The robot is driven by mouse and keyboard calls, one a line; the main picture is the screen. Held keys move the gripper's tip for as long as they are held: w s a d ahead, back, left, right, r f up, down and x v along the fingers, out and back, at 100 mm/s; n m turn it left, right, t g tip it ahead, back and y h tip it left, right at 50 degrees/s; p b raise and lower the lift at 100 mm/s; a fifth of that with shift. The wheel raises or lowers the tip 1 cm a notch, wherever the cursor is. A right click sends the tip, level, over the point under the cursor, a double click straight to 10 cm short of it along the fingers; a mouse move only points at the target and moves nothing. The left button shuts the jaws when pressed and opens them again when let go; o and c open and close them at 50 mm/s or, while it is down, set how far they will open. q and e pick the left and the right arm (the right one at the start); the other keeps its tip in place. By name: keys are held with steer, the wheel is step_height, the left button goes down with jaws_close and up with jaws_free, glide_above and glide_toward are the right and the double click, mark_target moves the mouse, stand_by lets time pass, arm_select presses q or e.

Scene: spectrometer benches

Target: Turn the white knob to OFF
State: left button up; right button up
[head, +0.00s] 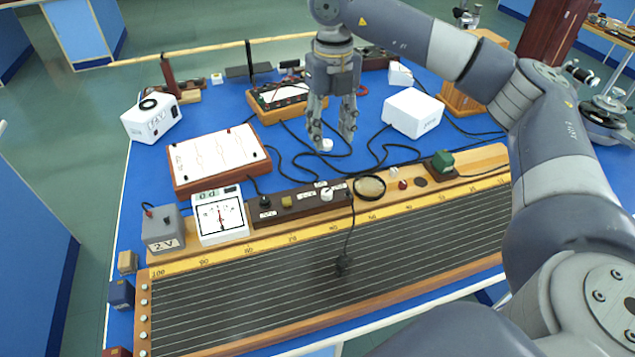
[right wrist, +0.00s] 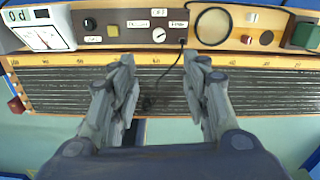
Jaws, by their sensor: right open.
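The white knob (head: 327,194) sits on a dark brown panel (head: 301,207) at the back edge of the long wire board. It also shows in the right wrist view (right wrist: 159,35), with small white labels around it that are too small to read surely. A thin dark mark shows on its face. My right gripper (head: 332,133) is open and empty, pointing down above the bench, apart from the knob. In the right wrist view its two fingers (right wrist: 159,60) stand apart, with the knob beyond the gap between them. My left gripper is not in view.
The panel also carries a black knob (head: 265,202) and a yellowish button (head: 286,201). A black cable (head: 349,225) runs from its right end onto the wire board (head: 300,275). A meter (head: 220,217) stands left, a magnifier ring (head: 370,187) right. A white box (head: 412,113) stands behind.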

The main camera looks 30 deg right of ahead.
steer(key=b, duration=0.6)
glide_above(327, 192)
step_height(327, 192, down, 6)
steer(key=f, duration=0.1)
step_height(327, 192, down, 9)
steer(key=shift+f+p, duration=0.1)
steer(key=shift+p, duration=0.3)
steer(key=shift+f, duration=0.7)
jaws_close()
